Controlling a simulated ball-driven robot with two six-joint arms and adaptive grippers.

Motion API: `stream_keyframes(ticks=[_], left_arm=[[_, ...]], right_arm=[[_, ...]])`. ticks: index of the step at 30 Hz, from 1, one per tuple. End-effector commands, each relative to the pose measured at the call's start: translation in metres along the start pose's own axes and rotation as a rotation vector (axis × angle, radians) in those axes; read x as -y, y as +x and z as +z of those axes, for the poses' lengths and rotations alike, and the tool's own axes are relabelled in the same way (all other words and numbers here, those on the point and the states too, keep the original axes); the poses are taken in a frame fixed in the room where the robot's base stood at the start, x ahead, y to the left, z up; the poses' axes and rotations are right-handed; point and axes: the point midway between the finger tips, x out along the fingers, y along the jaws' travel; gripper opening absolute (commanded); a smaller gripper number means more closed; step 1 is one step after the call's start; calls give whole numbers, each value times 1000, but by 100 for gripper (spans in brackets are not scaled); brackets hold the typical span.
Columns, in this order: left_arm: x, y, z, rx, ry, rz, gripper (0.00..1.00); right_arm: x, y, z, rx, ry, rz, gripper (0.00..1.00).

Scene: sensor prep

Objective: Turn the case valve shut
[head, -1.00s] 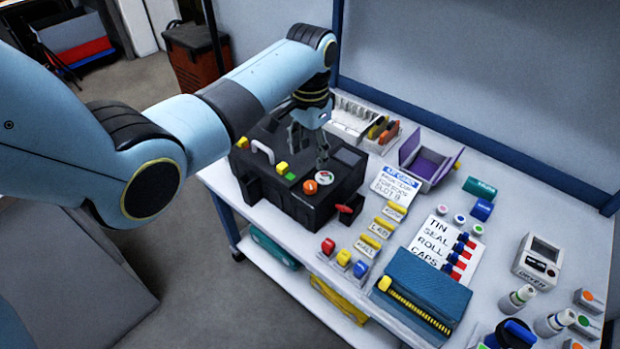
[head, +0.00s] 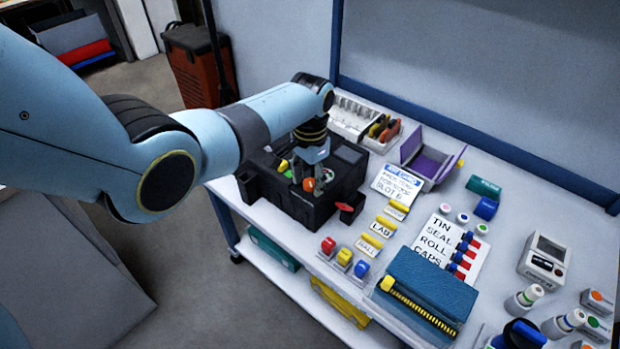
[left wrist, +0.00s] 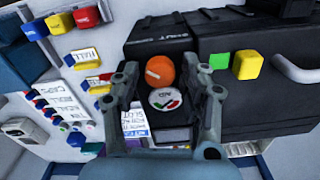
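The black case (head: 286,207) stands on the bench. Its orange round valve (head: 309,185) with a white line on it shows in the left wrist view (left wrist: 160,72), beside a round dial with red and green marks (left wrist: 165,99). My left gripper (head: 308,181) points down low over the case top. In the left wrist view its two fingers (left wrist: 167,76) are apart, one on each side of the valve, with no clear contact. In the head view the fingers partly hide the valve and dial. My right gripper is in neither view.
On the case are a green square (left wrist: 219,61), a yellow block (left wrist: 247,64) and a pale handle (left wrist: 296,71). A red-handled part (head: 346,207) sticks out at its right. Labels, a teal pouch (head: 430,286) and a purple holder (head: 427,160) lie to the right.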

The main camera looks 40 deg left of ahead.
Motion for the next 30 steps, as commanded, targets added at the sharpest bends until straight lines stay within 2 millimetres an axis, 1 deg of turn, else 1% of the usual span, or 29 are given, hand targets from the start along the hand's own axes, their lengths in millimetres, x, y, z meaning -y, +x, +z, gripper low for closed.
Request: stream_keyframes(ticks=[1, 9, 14, 20, 26, 30], left_arm=[[0, 0, 0, 0, 0, 0, 35], [0, 0, 0, 0, 0, 0, 0], [0, 0, 0, 1, 5, 0, 0], [0, -1, 0, 0, 54, 0, 0], [0, -1, 0, 1, 175, 0, 0], [0, -2, 0, 1, 297, 0, 0]], right_arm=[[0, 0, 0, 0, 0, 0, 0], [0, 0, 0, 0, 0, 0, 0], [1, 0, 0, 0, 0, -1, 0], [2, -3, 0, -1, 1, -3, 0], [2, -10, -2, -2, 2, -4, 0], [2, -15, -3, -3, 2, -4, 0]])
